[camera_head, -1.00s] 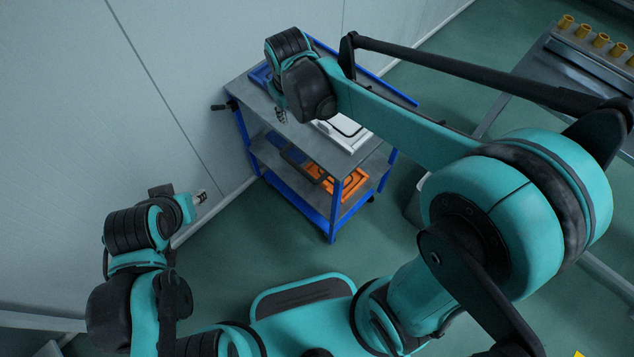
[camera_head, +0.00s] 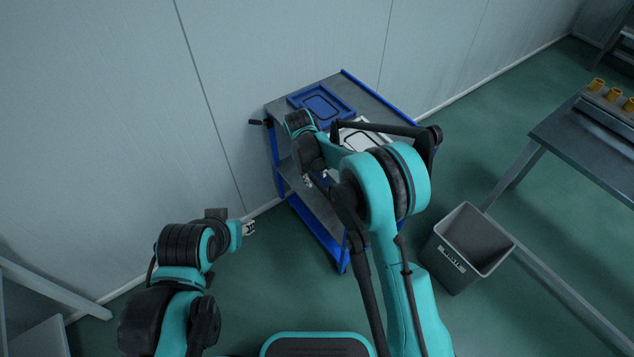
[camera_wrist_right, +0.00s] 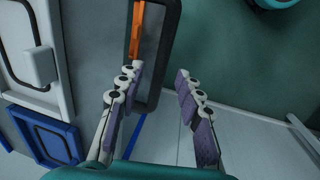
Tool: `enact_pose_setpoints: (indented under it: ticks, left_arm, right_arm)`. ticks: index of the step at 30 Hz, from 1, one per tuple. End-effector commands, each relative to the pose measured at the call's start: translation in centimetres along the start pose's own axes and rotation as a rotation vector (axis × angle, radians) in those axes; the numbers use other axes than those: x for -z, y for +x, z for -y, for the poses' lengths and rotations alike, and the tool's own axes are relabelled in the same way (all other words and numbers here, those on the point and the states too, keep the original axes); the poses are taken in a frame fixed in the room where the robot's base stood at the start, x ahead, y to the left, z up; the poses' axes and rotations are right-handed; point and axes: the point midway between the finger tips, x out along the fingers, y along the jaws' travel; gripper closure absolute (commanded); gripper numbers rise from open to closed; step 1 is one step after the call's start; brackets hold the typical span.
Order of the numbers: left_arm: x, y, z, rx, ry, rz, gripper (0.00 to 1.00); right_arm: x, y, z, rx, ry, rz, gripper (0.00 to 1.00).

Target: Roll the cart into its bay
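The cart (camera_head: 345,80) has a blue frame and grey shelves and stands close to the wall in the head view. A dark handle (camera_head: 258,122) sticks out at its left corner. A blue tray (camera_head: 318,97) and a white case lie on its top, partly behind my right arm. My right gripper (camera_head: 308,182) is low at the cart's near side; in the right wrist view its fingers (camera_wrist_right: 158,82) are apart with nothing between them. My left gripper (camera_head: 249,228) is left of the cart, apart from it, too small to read. No marked bay is recognisable.
A grey bin (camera_head: 450,258) stands on the floor right of the cart, beside a metal table (camera_head: 590,150) with several yellow cups. The wall (camera_head: 230,80) runs behind the cart. A pale frame (camera_head: 50,290) is at lower left.

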Motion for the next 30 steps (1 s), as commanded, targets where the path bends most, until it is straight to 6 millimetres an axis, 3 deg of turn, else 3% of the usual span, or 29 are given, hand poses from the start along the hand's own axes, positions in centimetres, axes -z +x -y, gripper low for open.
enact_pose_setpoints:
  ticks: [6,15,19,30]
  left_arm:
    - [-0.5,0.7,0.0,0.0,0.0,0.0,0.62]
    - [-0.5,0.7,0.0,0.0,0.0,0.0,0.62]
    - [-0.5,0.7,0.0,0.0,0.0,0.0,0.62]
    - [-0.5,0.7,0.0,0.0,0.0,0.0,0.62]
  right_arm:
    - [0.0,2.3,0.0,0.0,0.0,-0.001,0.64]
    - [0.0,2.5,0.0,0.0,0.0,-0.001,0.64]
    - [0.0,2.5,0.0,0.0,0.0,-0.001,0.98]
    - [-0.1,2.5,0.0,0.0,0.0,0.0,1.0]
